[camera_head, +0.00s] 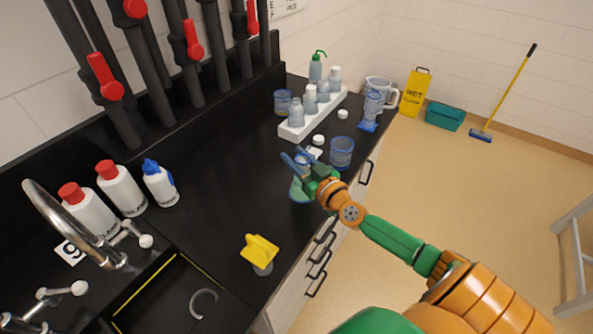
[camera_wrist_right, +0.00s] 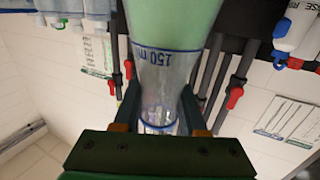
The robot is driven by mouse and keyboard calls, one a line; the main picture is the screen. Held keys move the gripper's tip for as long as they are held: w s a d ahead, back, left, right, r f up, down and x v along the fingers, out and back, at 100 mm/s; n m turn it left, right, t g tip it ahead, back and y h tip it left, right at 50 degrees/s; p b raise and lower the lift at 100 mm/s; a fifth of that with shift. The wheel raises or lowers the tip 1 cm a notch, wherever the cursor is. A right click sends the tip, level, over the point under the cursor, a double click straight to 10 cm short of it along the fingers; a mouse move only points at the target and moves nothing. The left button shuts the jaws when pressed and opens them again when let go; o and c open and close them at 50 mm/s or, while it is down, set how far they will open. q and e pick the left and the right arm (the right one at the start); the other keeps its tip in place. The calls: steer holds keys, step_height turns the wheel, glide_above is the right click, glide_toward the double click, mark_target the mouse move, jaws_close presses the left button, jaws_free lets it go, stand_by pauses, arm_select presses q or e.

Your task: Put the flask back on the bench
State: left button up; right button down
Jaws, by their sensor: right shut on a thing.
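The flask holds green liquid and has blue marking on its clear wall; it shows large in the right wrist view (camera_wrist_right: 170,65). In the head view its green lower part (camera_head: 298,192) shows below my right gripper (camera_head: 298,160), over the front part of the black bench (camera_head: 215,185). My right gripper is shut on the flask's narrower clear part, with a finger on each side. The gripper hides part of the flask in the head view. I cannot tell whether its base touches the bench. My left gripper is not in view.
A clear beaker (camera_head: 342,152) and small white lids stand just beyond the gripper. A white rack (camera_head: 290,133) of bottles stands further back. A yellow object (camera_head: 260,250) is by the sink (camera_head: 165,300). Capped bottles (camera_head: 120,187) stand left. The bench's middle is clear.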

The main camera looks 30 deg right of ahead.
step_height(320, 180, down, 4)
steer(key=b, duration=0.3)
steer(key=shift+w+d, duration=0.15)
steer(key=shift+r, duration=0.3)
steer(key=shift+f, duration=0.1)
steer(key=shift+f, duration=0.1)
steer(key=shift+c, duration=2.3)
jaws_free()
